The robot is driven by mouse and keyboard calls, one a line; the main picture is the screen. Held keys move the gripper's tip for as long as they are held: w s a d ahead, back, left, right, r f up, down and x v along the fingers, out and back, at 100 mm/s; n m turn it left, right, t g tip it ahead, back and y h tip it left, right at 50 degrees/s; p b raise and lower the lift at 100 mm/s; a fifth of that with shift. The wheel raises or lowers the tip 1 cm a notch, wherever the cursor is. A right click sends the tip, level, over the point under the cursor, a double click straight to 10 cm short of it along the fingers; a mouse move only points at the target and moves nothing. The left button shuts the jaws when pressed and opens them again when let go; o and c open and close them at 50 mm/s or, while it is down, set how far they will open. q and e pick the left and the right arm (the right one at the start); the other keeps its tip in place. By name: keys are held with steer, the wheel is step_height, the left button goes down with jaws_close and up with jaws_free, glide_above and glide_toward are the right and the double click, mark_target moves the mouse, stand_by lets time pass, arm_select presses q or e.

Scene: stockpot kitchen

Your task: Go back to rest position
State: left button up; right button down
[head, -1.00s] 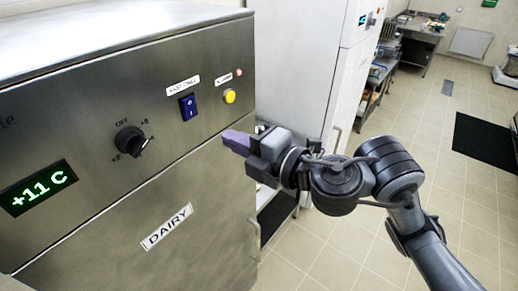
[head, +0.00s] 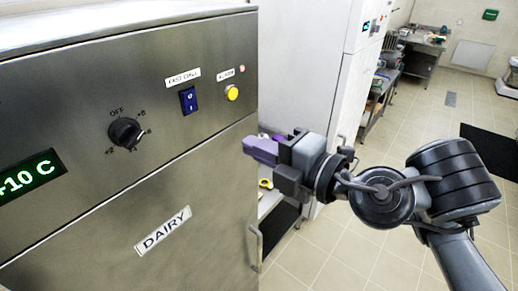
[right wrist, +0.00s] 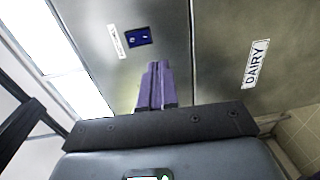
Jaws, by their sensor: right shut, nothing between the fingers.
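My right gripper (head: 262,150) has purple fingers and is shut with nothing between them. In the head view it points left, in front of the right edge of the steel dairy fridge (head: 60,100), apart from its panel. In the right wrist view the shut fingers (right wrist: 155,85) point toward the panel with the blue switch (right wrist: 138,36). The fridge has a black dial (head: 125,132), a blue switch (head: 188,100), a yellow button (head: 232,92) and a green display (head: 35,172) reading +10 C. My left gripper is not in view.
A white cabinet (head: 300,60) stands behind the gripper. A shelf with items (head: 385,85) and a steel table (head: 420,42) are farther back. The tiled floor (head: 330,250) to the right is open, with a dark mat (head: 490,150) on it.

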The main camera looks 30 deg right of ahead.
steer(key=shift+f, duration=0.1)
steer(key=s+a+f+m+g+y+p, duration=0.1)
steer(key=s+a+f+m+g+p, duration=0.2)
steer(key=f, duration=0.6)
steer(key=s+a+f+m+g+p, duration=0.1)
steer(key=s+a+f+m+g, duration=0.15)
steer(key=a+f, duration=0.45)
steer(key=s+a+f+m+g+y+p, duration=0.1)
steer(key=s+a+f+m+g+p, duration=0.15)
steer(key=f, duration=0.85)
steer(key=s+d+f+m+g+h+p, duration=0.1)
steer(key=s+d+f+m+g+h, duration=0.3)
steer(key=s+d+f+m, duration=0.6)
steer(key=d+f+m+h, duration=0.1)
steer(key=d+f+h, duration=0.1)
steer(key=d, duration=0.1)
steer(key=shift+s+g+h, duration=0.3)
steer(key=shift+s+h, duration=0.1)
